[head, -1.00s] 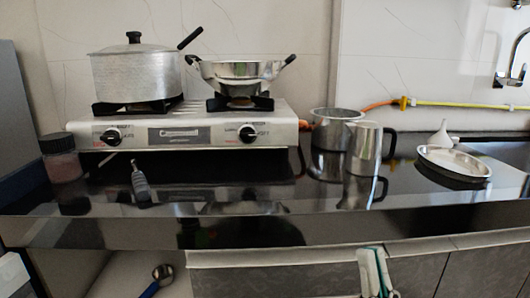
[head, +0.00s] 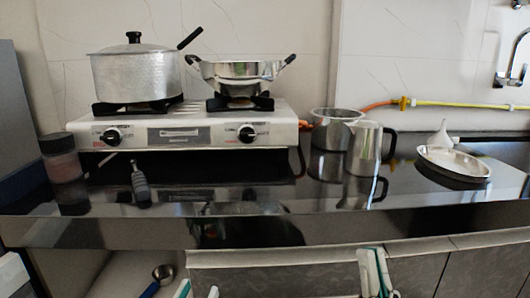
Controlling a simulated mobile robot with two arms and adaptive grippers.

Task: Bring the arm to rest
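My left gripper (head: 198,291) shows only as two pale fingertips at the bottom edge of the head view, in front of the cabinet. The tips are apart with a gap between them and nothing visible in it. The rest of that gripper is below the picture. My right gripper (head: 374,272) shows as white and teal finger parts in front of the grey cabinet doors, below the counter edge. Its fingers overlap in this view, so the gap cannot be made out. No object shows in it.
The black counter (head: 250,190) bears a stove (head: 185,135) with a lidded pot (head: 135,75) and a pan (head: 240,75). A jar (head: 60,160), a steel jug (head: 364,150), a steel pot (head: 334,130) and a plate (head: 453,162) stand there too. A ladle (head: 162,274) is below.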

